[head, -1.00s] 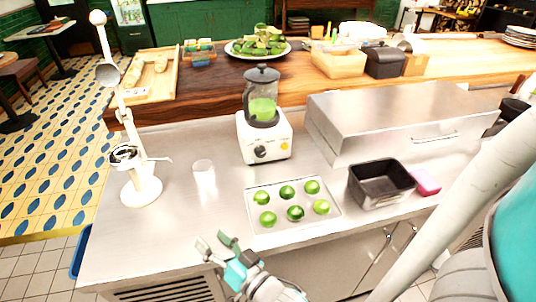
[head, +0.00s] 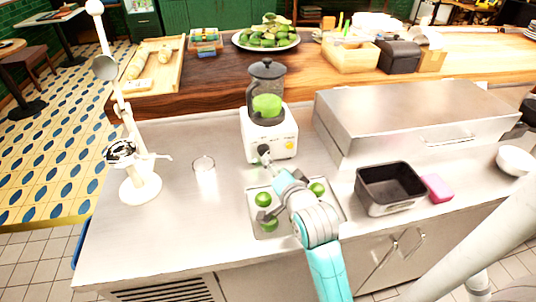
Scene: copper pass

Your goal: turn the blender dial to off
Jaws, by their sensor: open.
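The white blender (head: 257,135) stands on the steel counter, with a dark-lidded jug (head: 267,88) holding green liquid. A yellow-orange button (head: 290,145) shows on the right of its front face. My gripper (head: 265,155) is open, with its fingertips at the left of that front face, where the dial is. The fingers cover the dial, so its pointer cannot be read. I cannot tell whether the fingers touch it.
A tray of limes (head: 255,231) lies under my forearm, partly hidden. A clear glass (head: 205,166) and a white lever press (head: 140,185) stand left. A black pan (head: 390,187), pink sponge (head: 437,188) and steel box (head: 415,115) are right.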

